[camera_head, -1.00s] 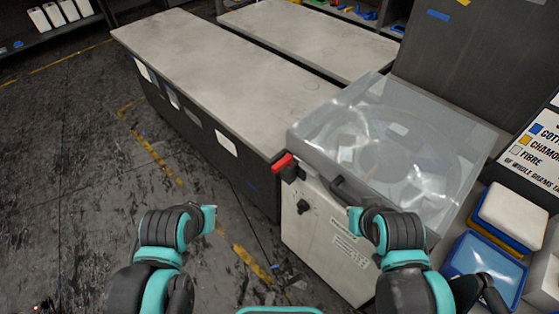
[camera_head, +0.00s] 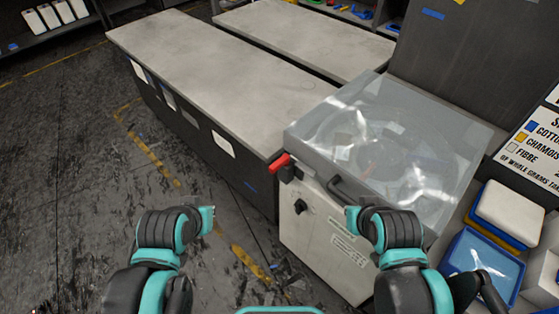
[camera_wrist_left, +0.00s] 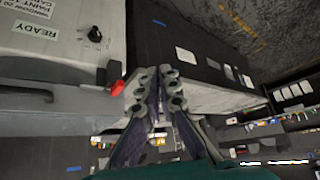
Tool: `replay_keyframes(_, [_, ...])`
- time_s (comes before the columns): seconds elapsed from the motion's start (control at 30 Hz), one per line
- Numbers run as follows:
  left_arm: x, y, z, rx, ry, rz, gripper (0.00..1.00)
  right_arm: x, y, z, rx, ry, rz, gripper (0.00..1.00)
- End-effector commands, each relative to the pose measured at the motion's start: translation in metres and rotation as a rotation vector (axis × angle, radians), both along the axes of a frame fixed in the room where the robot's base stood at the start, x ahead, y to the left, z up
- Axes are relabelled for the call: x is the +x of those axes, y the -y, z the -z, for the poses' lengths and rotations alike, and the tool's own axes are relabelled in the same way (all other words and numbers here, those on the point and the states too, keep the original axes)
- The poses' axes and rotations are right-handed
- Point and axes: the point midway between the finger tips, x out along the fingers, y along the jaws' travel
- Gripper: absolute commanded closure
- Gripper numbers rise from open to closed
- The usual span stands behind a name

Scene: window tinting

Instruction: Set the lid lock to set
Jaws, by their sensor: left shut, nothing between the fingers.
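The pale cabinet machine (camera_head: 325,245) has a clear lid (camera_head: 400,135), which is down. A red-ended lever (camera_head: 280,164) on a black mount sits at the lid's front left corner; it looks like the lid lock. Its setting cannot be read. In the left wrist view the red lever (camera_wrist_left: 123,89) shows left of my left gripper (camera_wrist_left: 158,78), whose fingers are shut and empty. Whether they touch it cannot be told, though I see no grip. The head view shows my arms but not the fingers; my right gripper is not seen.
A black knob (camera_head: 300,206) is on the machine's front, and a dark lid handle (camera_head: 350,190) is above it. A long grey-topped bench (camera_head: 205,75) stands left of the machine. Trays with pads (camera_head: 486,264) are at right. The floor (camera_head: 60,180) at left is open.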

Motion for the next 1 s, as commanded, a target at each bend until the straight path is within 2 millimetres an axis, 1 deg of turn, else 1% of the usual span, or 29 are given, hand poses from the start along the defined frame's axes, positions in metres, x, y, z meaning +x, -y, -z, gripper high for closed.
replay_keyframes(0.03, [0.001, 0.001, 0.0, -0.006, 0.0, -0.005, 0.82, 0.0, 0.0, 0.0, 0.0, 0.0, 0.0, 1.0])
replay_keyframes(0.07, [0.002, 0.001, 0.001, -0.017, 0.0, -0.013, 0.74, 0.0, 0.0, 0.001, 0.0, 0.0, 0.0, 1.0])
replay_keyframes(0.1, [0.005, 0.003, 0.002, -0.042, 0.0, -0.031, 0.63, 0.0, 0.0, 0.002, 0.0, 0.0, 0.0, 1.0])
replay_keyframes(0.13, [0.008, 0.006, 0.004, -0.072, -0.001, -0.054, 0.6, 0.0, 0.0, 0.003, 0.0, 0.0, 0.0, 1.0])
replay_keyframes(0.17, [0.012, 0.009, 0.006, -0.112, -0.002, -0.085, 0.6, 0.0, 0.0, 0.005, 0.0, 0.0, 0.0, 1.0])
replay_keyframes(0.27, [0.034, 0.025, 0.015, -0.315, -0.014, -0.238, 0.6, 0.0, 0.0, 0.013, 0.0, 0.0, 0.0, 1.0])
replay_keyframes(0.37, [0.063, 0.046, 0.028, -0.593, -0.051, -0.448, 0.6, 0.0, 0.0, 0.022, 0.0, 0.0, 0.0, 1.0])
replay_keyframes(0.4, [0.075, 0.054, 0.033, -0.711, -0.074, -0.537, 0.6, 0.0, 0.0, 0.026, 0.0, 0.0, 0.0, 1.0])
replay_keyframes(0.47, [0.092, 0.065, 0.041, -0.882, -0.117, -0.668, 0.6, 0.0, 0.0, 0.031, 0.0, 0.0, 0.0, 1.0])
replay_keyframes(0.5, [0.104, 0.072, 0.046, -0.995, -0.152, -0.755, 0.6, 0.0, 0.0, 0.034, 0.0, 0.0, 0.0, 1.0])
replay_keyframes(0.57, [0.12, 0.082, 0.054, -1.162, -0.213, -0.885, 0.6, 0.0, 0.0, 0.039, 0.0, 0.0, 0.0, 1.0])
replay_keyframes(0.6, [0.131, 0.088, 0.059, -1.271, -0.26, -0.972, 0.6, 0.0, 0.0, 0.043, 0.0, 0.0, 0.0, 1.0])
replay_keyframes(0.7, [0.156, 0.1, 0.073, -1.526, -0.397, -1.175, 0.6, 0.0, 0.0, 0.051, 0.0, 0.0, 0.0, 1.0])
replay_keyframes(0.83, [0.178, 0.11, 0.086, -1.783, -0.586, -1.389, 0.6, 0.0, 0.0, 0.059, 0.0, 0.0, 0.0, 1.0])
replay_keyframes(0.9, [0.186, 0.113, 0.092, -1.876, -0.674, -1.472, 0.6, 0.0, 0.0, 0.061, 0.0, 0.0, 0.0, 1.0])
replay_keyframes(1.0, [0.192, 0.115, 0.095, -1.958, -0.762, -1.547, 0.6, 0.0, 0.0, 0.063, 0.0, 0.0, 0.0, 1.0])
